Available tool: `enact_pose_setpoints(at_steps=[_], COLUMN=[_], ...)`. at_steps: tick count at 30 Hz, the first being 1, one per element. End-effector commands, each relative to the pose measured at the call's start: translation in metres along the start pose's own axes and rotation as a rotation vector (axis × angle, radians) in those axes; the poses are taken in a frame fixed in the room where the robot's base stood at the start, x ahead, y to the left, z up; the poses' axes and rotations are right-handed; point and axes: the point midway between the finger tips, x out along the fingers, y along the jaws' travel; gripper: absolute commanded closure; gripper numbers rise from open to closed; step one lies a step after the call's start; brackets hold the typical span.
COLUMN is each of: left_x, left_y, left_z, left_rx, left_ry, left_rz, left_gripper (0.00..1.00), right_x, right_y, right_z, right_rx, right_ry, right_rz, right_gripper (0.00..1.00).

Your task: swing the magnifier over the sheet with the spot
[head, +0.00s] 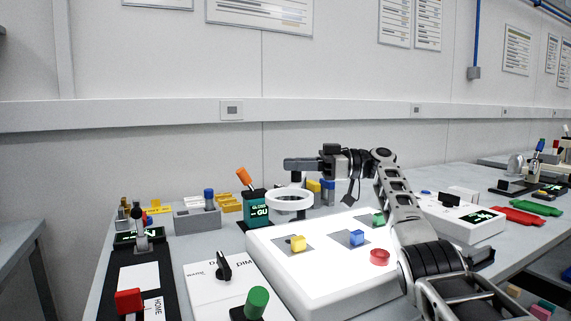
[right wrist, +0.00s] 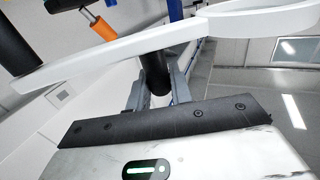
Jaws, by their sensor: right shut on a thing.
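The magnifier's white ring (head: 289,208) hangs level in the head view, over the back left edge of the bright light box (head: 330,292). In the right wrist view its white arm (right wrist: 130,58) crosses the picture. My right gripper (head: 294,164) is above the ring, shut on the magnifier's dark upright handle (right wrist: 155,75). Three grey sheets lie on the light box, bearing a yellow block (head: 298,243), a blue block (head: 357,237) and a green block (head: 378,219). I cannot make out a spot on any sheet. My left gripper is not in view.
A red knob (head: 379,256) is on the light box, near my right arm. A dial panel (head: 207,291) with a green knob (head: 257,301) stands front left. A grey bin (head: 197,221) stands further left.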

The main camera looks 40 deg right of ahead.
Motion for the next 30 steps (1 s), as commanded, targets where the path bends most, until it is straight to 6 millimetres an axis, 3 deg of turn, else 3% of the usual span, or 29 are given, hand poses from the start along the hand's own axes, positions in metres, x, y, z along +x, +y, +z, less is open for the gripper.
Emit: enact_pose_setpoints(at_steps=[7,8,10,22,30], left_x=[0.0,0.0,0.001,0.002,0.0], left_y=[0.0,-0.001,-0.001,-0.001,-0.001], left_z=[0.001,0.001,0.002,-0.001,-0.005], left_rx=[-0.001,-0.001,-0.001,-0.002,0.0], left_ry=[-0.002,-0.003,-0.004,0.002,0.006], left_rz=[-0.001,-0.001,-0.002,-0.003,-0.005], left_gripper=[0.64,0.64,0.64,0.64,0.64], right_x=[0.001,0.001,0.001,-0.007,-0.063], right_y=[0.001,0.001,0.001,0.001,0.001], right_z=[-0.002,-0.002,-0.001,-0.001,-0.003], right_rx=[-0.002,-0.002,-0.002,0.0,0.002], right_ry=[0.005,0.005,0.004,0.002,0.005], right_rz=[0.002,0.002,0.001,0.0,0.005], right_gripper=[1.0,0.76,0.59,0.59,0.59])
